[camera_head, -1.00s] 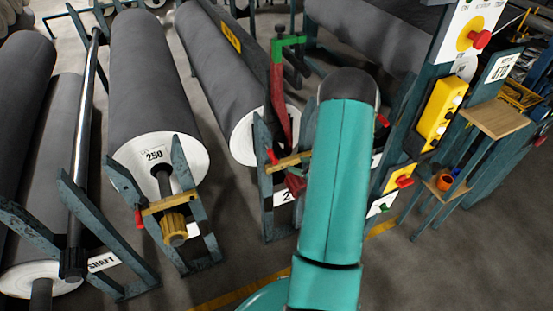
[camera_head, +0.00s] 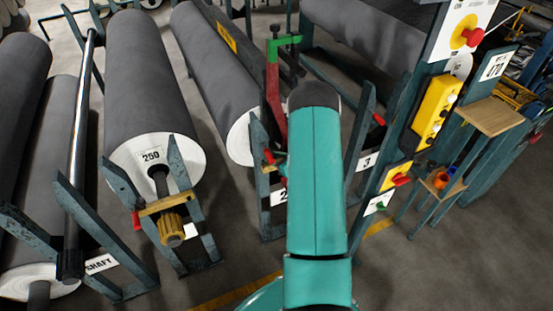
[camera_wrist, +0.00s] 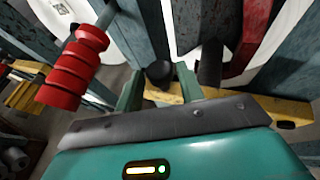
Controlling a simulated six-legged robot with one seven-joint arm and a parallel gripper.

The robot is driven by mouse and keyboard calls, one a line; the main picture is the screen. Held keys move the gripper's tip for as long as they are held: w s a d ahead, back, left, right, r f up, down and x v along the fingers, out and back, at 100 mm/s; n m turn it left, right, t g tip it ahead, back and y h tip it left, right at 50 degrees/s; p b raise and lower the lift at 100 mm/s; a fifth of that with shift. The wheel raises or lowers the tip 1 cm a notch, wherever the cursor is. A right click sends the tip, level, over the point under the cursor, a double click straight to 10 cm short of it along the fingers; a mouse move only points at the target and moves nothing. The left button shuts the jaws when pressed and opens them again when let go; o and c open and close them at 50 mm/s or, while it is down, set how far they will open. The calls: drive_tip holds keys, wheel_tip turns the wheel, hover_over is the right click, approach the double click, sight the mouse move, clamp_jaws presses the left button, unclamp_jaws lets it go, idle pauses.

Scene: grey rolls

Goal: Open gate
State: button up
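The gate appears to be the yellow bar (camera_wrist: 185,92) across the teal stand (camera_head: 262,150) numbered 2; my arm hides most of it in the head view. A red ribbed handle (camera_wrist: 75,68) is close on the left in the wrist view, and a small red handle (camera_head: 269,157) shows at the stand in the head view. My gripper (camera_wrist: 160,85) is open, its two fingers apart in front of the bar. The red handle is outside the fingers, to their left. I cannot tell whether a finger touches the bar.
A red lever arm with a green top (camera_head: 276,85) rises behind the stand. A roll marked 250 (camera_head: 150,100) lies to the left behind its own yellow bar (camera_head: 165,203). A control post with a yellow button box (camera_head: 436,108) stands right. The floor (camera_head: 440,260) at front right is clear.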

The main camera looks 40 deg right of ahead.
clamp_jaws()
drive_tip(key=s+d+r+m+t+y, duration=0.3)
drive_tip(key=d+r+m+t, duration=0.1)
drive_tip(key=d+r+m, duration=0.4)
drive_tip(key=shift+d+r+t, duration=0.4)
drive_tip(key=shift+d+r, duration=0.45)
drive_tip(key=shift+d, duration=0.45)
